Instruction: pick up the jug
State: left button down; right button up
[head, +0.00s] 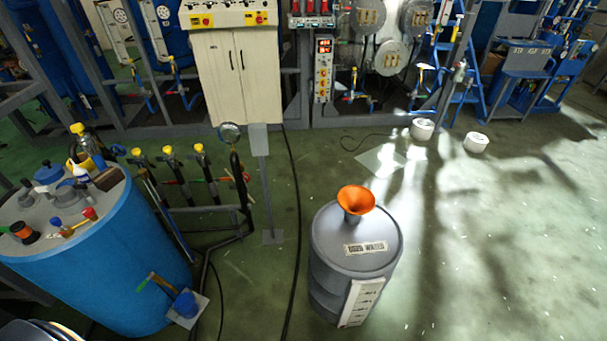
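A small blue vessel (185,304), which looks like the jug, stands upright on a small grey plate (188,320). It is at the lower right side of the large blue tank (98,262). A tap with a green-yellow handle (150,281) sits just above and left of the vessel. The vessel is small in the picture, and I cannot make out a handle on it. Neither of my grippers shows in the head view.
A grey drum (325,262) with an orange funnel (356,199) stands right of the vessel. A pipe rack with yellow-topped valves (169,151) is behind. A black cable (295,225) crosses the floor. The green floor (500,270) at right is clear.

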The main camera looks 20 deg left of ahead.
aim_at(185, 305)
jog(key=j+u, duration=0.1)
jog(key=u, duration=1.2)
jog(key=l+u, duration=0.1)
jog(key=u, duration=0.6)
